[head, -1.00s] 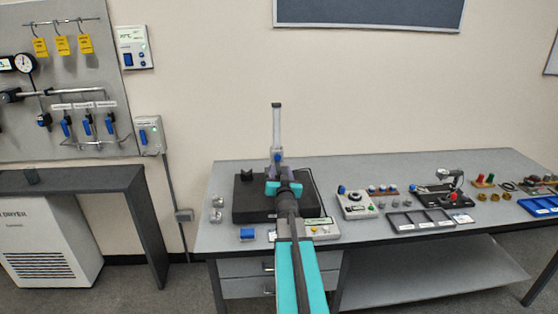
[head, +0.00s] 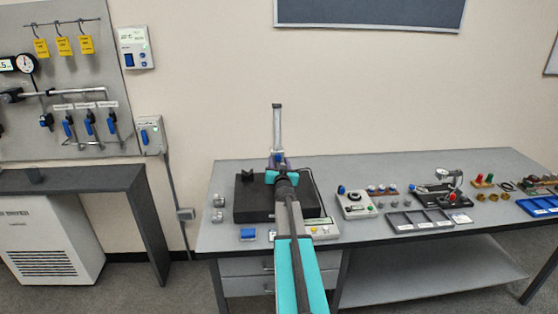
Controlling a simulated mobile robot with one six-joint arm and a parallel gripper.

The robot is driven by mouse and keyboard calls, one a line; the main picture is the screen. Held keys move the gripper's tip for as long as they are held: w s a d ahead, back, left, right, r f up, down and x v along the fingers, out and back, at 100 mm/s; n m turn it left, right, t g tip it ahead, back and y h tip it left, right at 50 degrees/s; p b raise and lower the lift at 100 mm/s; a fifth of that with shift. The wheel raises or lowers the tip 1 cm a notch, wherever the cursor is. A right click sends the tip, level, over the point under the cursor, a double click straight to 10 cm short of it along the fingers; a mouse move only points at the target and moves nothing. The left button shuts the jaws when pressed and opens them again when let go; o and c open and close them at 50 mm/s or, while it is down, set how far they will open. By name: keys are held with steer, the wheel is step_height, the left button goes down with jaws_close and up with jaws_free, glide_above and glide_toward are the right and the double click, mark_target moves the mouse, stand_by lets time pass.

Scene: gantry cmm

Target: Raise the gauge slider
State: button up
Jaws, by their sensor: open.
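The height gauge has a tall upright grey column (head: 277,125) at the back of a dark granite plate (head: 252,200) on the bench. Its blue slider (head: 276,157) shows low on the column, just above my gripper, partly hidden. My gripper (head: 279,168), with teal sides, is open in front of the column at slider height. The arm hides the gauge's foot, and I cannot tell whether the jaws touch the slider.
Right of the plate are a control box (head: 355,204), a sorting tray (head: 420,220) and a dial gauge stand (head: 447,190). The air above the plate is clear.

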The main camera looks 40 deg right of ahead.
steer(key=shift+w+d, duration=0.4)
steer(key=shift+w, duration=0.05)
jaws_close()
